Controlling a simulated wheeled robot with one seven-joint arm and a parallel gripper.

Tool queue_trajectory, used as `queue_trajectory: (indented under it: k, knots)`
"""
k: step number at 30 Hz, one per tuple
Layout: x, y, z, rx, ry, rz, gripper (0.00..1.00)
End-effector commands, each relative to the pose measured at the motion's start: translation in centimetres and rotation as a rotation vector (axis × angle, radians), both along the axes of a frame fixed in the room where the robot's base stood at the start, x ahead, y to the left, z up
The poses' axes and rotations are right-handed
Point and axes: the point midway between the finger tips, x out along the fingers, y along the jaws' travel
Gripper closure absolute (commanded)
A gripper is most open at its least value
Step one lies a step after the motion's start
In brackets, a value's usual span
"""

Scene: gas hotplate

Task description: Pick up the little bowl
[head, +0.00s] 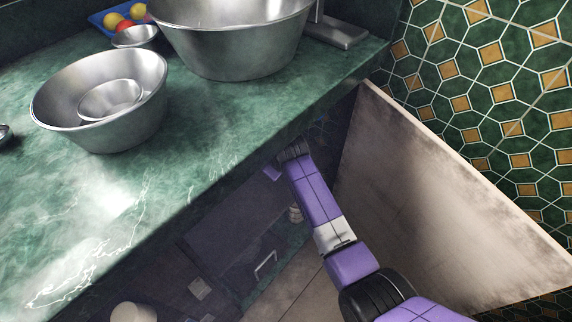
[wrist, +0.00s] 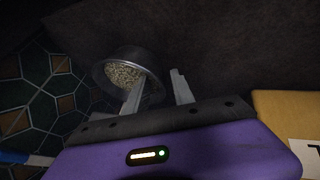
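In the wrist view, a small round metal bowl (wrist: 128,54) holding pale grains (wrist: 124,76) lies just beyond my gripper (wrist: 158,76). The gripper's two fingers are apart with nothing between them. The left finger overlaps the bowl's lower right side in the picture; I cannot tell whether it touches. In the head view, my gripper (head: 291,151) is at the counter's front edge, its fingers mostly hidden, and the grain bowl cannot be seen. Other small metal bowls show there: one (head: 110,98) inside a medium metal bowl (head: 135,128), one (head: 135,38) at the back.
The green marble counter (head: 95,205) is bare toward the front left. A large metal bowl (head: 225,50) and a blue tray (head: 98,20) with coloured balls stand at the back. A pale panel (head: 430,200) stands right of my arm. Tiles (wrist: 55,65) show left in the wrist view.

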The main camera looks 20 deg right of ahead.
Motion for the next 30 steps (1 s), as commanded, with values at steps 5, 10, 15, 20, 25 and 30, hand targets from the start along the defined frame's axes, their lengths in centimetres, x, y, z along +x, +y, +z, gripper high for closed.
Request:
queue_trajectory:
  k: [5, 10, 15, 20, 25, 30]
  knots:
    - [0.21, 0.0, -0.33, 0.0, 0.0, 0.0, 0.7]
    - [0.18, 0.0, -0.31, 0.0, 0.0, 0.0, 0.8]
    - [0.17, 0.01, -0.31, 0.0, 0.0, 0.0, 1.0]
    - [0.18, 0.01, -0.3, -0.001, 0.0, 0.001, 1.0]
    - [0.18, 0.02, -0.29, -0.001, 0.0, 0.001, 1.0]
    - [0.19, 0.02, -0.28, -0.001, 0.0, 0.001, 1.0]
